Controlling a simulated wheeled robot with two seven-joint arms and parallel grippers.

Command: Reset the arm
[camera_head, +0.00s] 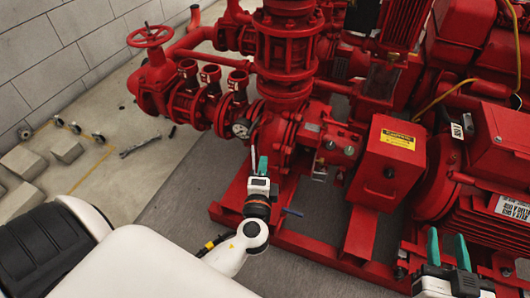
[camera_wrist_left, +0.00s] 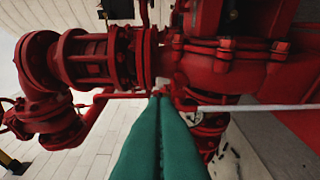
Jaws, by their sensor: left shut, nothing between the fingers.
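My left gripper (camera_head: 261,163) is in front of the red pump, its green fingers pointing up beside the pressure gauge. In the left wrist view its two green fingers (camera_wrist_left: 160,97) lie together, shut and empty, with red pipework beyond the tips. I cannot tell whether the tips touch the pump. My right gripper (camera_head: 448,250) is at the lower right, in front of the red motor. Its green fingers stand apart with nothing visible between them.
The red pumpset (camera_head: 290,55) fills the middle and right. A handwheel (camera_head: 151,37) and a white-faced gauge (camera_head: 241,128) stick out on its left side. A red box with a yellow label (camera_head: 398,140) stands between the grippers. Grey blocks (camera_head: 66,151) and a wrench (camera_head: 140,146) lie on the floor at left.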

